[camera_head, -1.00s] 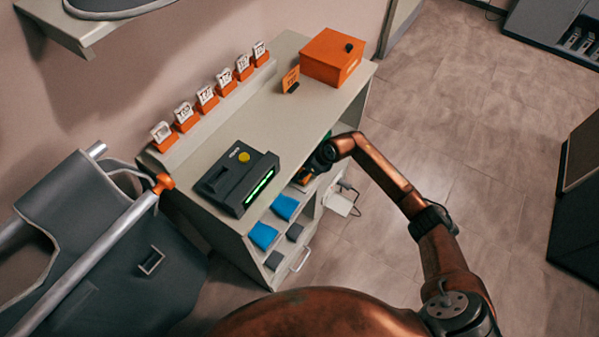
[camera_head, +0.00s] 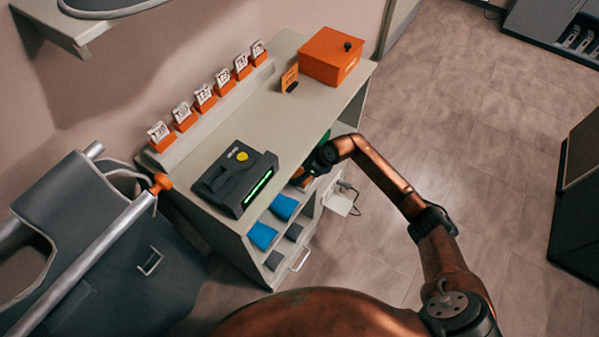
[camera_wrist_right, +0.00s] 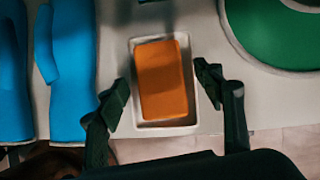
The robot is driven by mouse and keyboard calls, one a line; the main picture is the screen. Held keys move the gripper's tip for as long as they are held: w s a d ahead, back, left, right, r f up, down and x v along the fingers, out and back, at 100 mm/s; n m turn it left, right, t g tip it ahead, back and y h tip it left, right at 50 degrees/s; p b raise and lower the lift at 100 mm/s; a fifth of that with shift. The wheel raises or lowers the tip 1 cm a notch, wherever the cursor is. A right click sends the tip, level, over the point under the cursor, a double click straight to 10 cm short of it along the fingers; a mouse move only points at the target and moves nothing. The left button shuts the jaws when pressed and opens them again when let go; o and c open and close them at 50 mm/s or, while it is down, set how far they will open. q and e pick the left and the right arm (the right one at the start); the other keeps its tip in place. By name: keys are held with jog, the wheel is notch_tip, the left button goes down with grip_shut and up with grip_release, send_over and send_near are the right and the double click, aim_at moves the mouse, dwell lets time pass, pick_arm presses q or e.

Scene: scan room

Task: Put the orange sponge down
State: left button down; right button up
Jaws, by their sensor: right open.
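The orange sponge (camera_wrist_right: 162,80) lies flat in a small white tray (camera_wrist_right: 137,127) in the right wrist view. My right gripper (camera_wrist_right: 168,88) is open, with one dark finger on each side of the tray and sponge. Gaps show between the fingers and the sponge, so it does not grip it. In the head view my right gripper (camera_head: 308,174) reaches into the open side of the cabinet (camera_head: 240,262). The sponge is mostly hidden there by the gripper and the top. My left gripper is not in view.
Blue things (camera_wrist_right: 75,70) lie left of the tray and a green rounded thing (camera_wrist_right: 275,40) lies right of it, both close. The cabinet top carries a dark device (camera_head: 235,178), an orange box (camera_head: 330,56) and several orange-based tags. Open floor lies to the right.

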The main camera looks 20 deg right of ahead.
jog(key=shift+r, duration=0.1)
jog(key=shift+d+r, duration=0.15)
jog(key=shift+r, duration=0.15)
jog(key=p+v, duration=0.2)
jog(key=v, duration=0.3)
jog(key=shift+s+r, duration=0.15)
jog(key=shift+r, duration=0.15)
jog(key=shift+s+d+r, duration=0.3)
jog(key=shift+d+r, duration=0.05)
jog(key=shift+r, duration=0.2)
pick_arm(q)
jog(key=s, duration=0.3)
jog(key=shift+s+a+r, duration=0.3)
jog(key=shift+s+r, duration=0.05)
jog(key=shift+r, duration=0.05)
